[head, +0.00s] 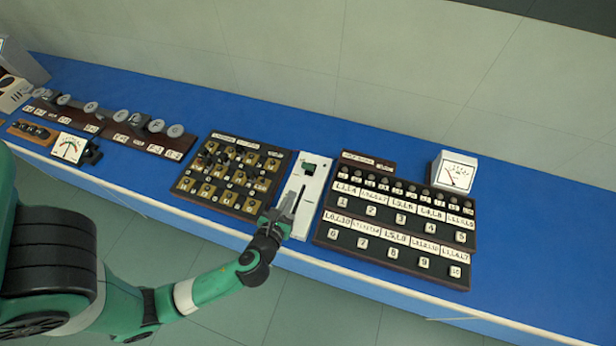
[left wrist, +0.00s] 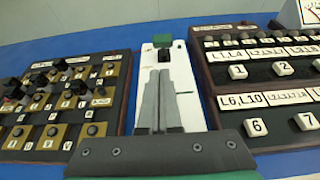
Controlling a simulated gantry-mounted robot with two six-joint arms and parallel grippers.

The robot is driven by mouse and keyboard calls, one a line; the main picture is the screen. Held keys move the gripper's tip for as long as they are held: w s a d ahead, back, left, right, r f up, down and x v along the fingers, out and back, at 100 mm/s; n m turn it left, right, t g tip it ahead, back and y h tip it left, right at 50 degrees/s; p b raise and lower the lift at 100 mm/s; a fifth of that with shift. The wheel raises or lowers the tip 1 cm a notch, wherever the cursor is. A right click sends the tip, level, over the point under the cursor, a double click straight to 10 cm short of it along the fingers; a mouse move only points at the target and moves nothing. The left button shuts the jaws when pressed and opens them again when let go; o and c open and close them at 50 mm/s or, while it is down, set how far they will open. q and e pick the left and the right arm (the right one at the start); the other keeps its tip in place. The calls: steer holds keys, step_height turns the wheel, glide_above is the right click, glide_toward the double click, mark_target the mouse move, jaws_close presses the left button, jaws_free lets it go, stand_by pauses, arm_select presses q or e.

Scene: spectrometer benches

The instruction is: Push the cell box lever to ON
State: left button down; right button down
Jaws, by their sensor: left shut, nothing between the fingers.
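The cell box (head: 316,187) is a narrow white panel between two dark panels on the blue bench. It also shows in the left wrist view (left wrist: 184,85). A green part (head: 309,168) sits near its far end. A thin dark upright piece (head: 300,196), which looks like the lever or its slot, shows on the white face. My left gripper (head: 289,199) is shut and empty over the near part of the box. In the left wrist view its grey fingers (left wrist: 160,78) lie together and hide part of the face. I cannot tell whether they touch the lever. My right gripper is out of view.
A panel with brass squares and black knobs (head: 230,173) stands close on the left. A panel of labelled numbered buttons (head: 400,218) stands close on the right, with a white meter (head: 455,172) behind it. The blue bench (head: 540,235) is clear at the far right.

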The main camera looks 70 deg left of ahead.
mark_target(309, 168)
arm_select(q)
steer(key=shift+w, duration=0.15)
steer(key=b+x, duration=0.2)
steer(key=x, duration=0.7)
steer(key=shift+w+a, duration=0.25)
steer(key=shift+w, duration=0.05)
